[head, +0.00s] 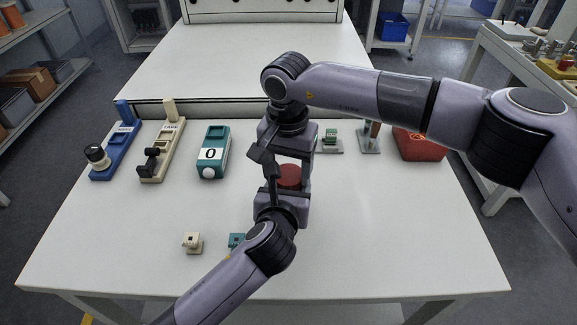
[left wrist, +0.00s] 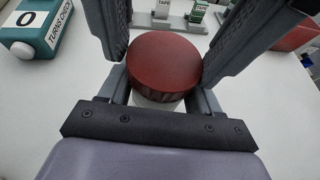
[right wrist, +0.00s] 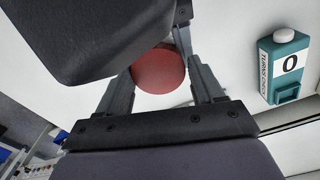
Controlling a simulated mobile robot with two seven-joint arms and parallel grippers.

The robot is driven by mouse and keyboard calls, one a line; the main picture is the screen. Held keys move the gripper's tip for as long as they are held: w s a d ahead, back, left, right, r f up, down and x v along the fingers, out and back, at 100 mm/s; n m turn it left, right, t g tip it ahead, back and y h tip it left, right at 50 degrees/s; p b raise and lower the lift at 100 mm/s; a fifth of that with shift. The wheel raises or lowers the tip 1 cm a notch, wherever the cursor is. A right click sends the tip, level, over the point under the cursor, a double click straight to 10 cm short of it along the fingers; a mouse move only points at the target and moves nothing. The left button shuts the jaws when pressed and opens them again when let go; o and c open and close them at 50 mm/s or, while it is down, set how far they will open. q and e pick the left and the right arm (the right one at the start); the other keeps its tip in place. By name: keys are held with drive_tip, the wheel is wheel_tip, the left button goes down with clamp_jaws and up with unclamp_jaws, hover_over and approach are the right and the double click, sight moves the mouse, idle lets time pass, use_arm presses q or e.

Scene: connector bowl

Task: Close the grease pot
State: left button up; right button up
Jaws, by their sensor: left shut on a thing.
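The grease pot shows a white body (left wrist: 160,103) under a dark red round lid (left wrist: 165,62) in the left wrist view. The lid also shows in the head view (head: 290,177) and in the right wrist view (right wrist: 158,71). My left gripper (head: 284,186) is shut on the pot's body from the near side. My right gripper (right wrist: 165,62) comes from above and behind, with its fingers on either side of the lid, apart from it by narrow gaps. The lid sits on top of the pot; I cannot tell how tightly. Fingers hide part of the pot.
A teal box marked 0 (head: 212,152), a cream fixture (head: 164,145) and a blue fixture (head: 117,143) stand left. A red bowl (head: 418,145) and small stands (head: 329,143) are at back right. Small cream (head: 192,243) and teal (head: 236,241) connectors lie in front. The right front is clear.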

drive_tip(key=shift+s+f, duration=0.4)
drive_tip(key=shift+f, duration=0.1)
drive_tip(key=shift+w+d+r, duration=0.1)
drive_tip(key=shift+r, duration=0.95)
drive_tip(key=shift+w+r, duration=0.1)
drive_tip(key=shift+r, duration=0.95)
drive_tip(key=c, duration=1)
drive_tip(key=shift+f, duration=0.2)
drive_tip(key=shift+f, duration=0.95)
drive_tip(key=shift+r, duration=0.1)
drive_tip(key=shift+r, duration=2)
drive_tip(key=o, duration=0.6)
drive_tip(key=shift+c, duration=0.2)
